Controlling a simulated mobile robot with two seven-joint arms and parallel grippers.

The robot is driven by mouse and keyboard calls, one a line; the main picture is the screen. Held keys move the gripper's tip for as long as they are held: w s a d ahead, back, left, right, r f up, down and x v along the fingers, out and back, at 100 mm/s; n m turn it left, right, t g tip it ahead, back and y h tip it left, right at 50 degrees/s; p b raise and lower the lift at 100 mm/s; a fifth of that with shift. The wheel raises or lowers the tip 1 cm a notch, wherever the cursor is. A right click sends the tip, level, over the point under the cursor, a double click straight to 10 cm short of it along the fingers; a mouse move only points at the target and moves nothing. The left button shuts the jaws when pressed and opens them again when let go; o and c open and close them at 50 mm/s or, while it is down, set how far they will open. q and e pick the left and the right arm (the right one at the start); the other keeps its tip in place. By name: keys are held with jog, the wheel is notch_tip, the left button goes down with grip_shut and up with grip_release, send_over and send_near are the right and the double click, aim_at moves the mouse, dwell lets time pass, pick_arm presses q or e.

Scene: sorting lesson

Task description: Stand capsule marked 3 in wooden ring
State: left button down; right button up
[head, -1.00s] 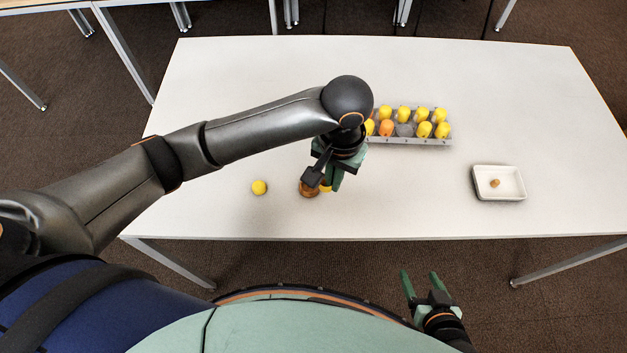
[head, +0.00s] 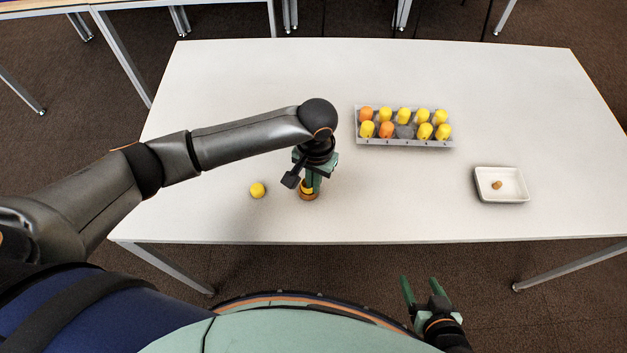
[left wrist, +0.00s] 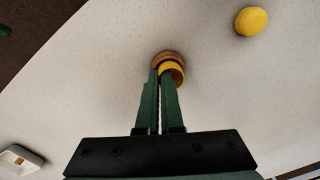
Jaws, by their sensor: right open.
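My left gripper (head: 313,183) points down over the wooden ring (head: 308,196) near the table's front edge. Its fingers are closed about a yellow capsule (head: 306,188). In the left wrist view, the capsule (left wrist: 175,72) sits between the fingertips and overlaps the brown ring (left wrist: 167,56). I cannot tell whether its lower end is inside the ring or just above it. The number on it is not readable. My right gripper (head: 427,291) is open and empty, below the table's front edge.
A grey rack (head: 405,143) holds yellow and orange capsules, with an empty place in its front row. A loose yellow piece (head: 257,190) lies left of the ring. A white dish (head: 501,197) with a small brown piece (head: 497,185) stands at the right. The table (head: 250,75) is otherwise clear.

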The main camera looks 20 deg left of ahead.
pick_arm(q)
jog(key=c, duration=1.5)
grip_release()
jog(key=shift+f, duration=0.15)
jog(key=shift+c, duration=0.2)
jog(key=o, duration=0.5)
jog(key=shift+c, duration=0.2)
notch_tip(320, 180, up, 12)
jog(key=p, duration=0.1)
jog(key=shift+d+r+p, duration=0.2)
jog(key=shift+p, duration=0.1)
